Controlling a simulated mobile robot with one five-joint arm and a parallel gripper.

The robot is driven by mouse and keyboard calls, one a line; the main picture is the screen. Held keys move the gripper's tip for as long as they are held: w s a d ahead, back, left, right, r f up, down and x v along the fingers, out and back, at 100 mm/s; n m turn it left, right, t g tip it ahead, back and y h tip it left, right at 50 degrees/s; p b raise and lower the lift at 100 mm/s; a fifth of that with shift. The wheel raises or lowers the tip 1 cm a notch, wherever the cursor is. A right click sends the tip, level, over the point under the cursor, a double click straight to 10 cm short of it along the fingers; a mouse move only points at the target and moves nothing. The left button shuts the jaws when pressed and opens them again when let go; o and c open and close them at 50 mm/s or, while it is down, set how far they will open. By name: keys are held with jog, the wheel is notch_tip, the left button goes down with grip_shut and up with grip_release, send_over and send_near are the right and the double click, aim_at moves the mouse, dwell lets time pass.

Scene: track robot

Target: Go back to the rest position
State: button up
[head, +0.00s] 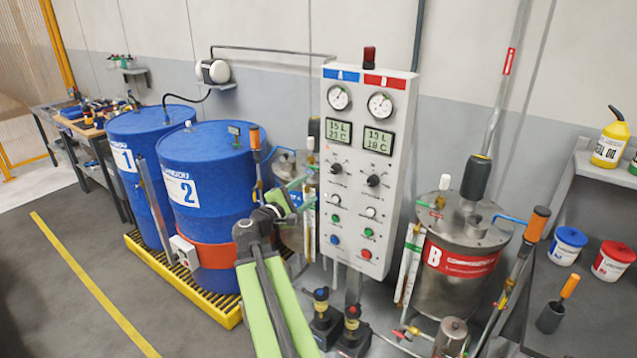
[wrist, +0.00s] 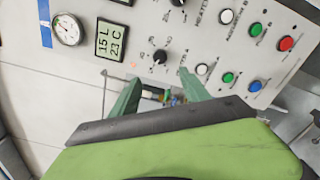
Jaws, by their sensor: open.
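My gripper (head: 300,196) is raised in front of the left edge of the grey control panel (head: 355,145), at the end of my green and dark arm. In the wrist view, my gripper (wrist: 158,88) shows two green fingers spread apart with nothing held between them. The control panel (wrist: 185,25) appears turned on its side behind them, with a gauge, a display, knobs and coloured buttons. Whether the fingertips touch the panel cannot be told. A steel vessel partly hidden by my gripper and the panel stands behind.
Blue drums 1 (head: 125,160) and 2 (head: 205,165) stand on a yellow spill pallet (head: 185,285) at left. Steel tank B (head: 455,285), with pipes and orange-handled levers, stands at right. A shelf (head: 600,305) holds small tubs. Grey floor (head: 60,290) is open at front left.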

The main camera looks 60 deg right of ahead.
jog(key=a, duration=0.2)
jog(key=shift+w+a, duration=0.1)
jog(key=shift+a, duration=0.25)
jog(key=w+a+f+n+t+y, duration=0.15)
jog(key=w+a+f, duration=0.25)
jog(key=w+a, duration=0.45)
jog(key=w+a+f+t+y, duration=0.3)
jog(key=w+a+f, duration=0.15)
jog(key=a, duration=0.65)
jog(key=a+f+m+g+y, duration=0.1)
jog(key=a+f+m+y, duration=0.15)
jog(key=a+f, duration=0.45)
jog(key=a+f+m+y, duration=0.1)
jog(key=a+f+y, duration=0.3)
jog(key=a, duration=0.7)
jog(key=s+a+f+m+g+y, duration=0.1)
jog(key=s+a+f+m+y, duration=0.1)
jog(key=a, duration=0.5)
jog(key=s+a+f+m+g+y, duration=0.1)
jog(key=s+a+f+g+y, duration=0.1)
jog(key=a+y, duration=0.3)
jog(key=shift+s+a+f+m, duration=0.15)
jog(key=shift+s+a+m, duration=0.35)
jog(key=shift+a, duration=0.35)
